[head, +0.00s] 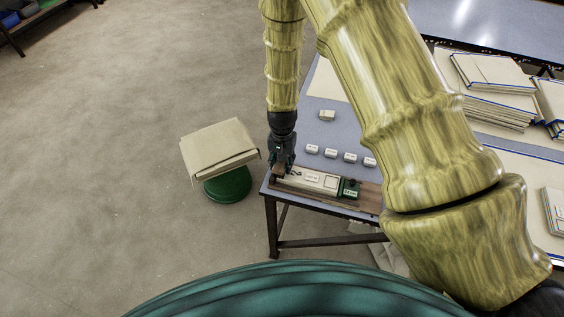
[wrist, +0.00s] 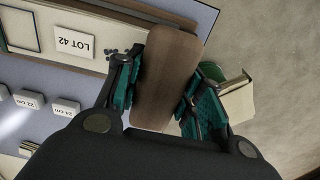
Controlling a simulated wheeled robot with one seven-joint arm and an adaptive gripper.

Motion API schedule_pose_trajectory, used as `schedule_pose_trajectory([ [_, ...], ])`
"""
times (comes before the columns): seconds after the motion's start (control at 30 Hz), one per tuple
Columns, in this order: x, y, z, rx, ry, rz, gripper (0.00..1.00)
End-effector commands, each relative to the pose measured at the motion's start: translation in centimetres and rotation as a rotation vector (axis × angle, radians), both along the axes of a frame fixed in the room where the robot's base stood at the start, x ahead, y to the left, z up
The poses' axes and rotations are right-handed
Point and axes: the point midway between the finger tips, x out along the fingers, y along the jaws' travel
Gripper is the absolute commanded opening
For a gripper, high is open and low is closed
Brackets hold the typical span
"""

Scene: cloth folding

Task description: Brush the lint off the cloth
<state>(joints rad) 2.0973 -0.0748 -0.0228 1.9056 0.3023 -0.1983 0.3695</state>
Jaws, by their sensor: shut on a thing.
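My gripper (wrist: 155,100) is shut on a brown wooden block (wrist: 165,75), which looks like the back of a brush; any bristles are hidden. In the head view my gripper (head: 281,163) is at the table's near left corner, by the left end of a long wooden tray. A pale cloth-like panel (wrist: 28,24) with a LOT 42 card (wrist: 74,42) lies in that tray.
The blue-topped table (head: 340,128) carries several small white size blocks (head: 331,152) behind the tray. A green box (head: 349,188) is at the tray's right end. Stacked folded cloths (head: 492,92) lie at the right. The floor (head: 100,130) at left is clear.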

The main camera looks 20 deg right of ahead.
Motion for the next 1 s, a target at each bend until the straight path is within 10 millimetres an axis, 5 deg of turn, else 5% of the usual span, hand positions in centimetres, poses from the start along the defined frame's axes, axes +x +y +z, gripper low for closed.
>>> schedule_pose_trajectory([
  [1.0,0.0,0.0,-1.6,0.000,0.000,0.000,0.08],
])
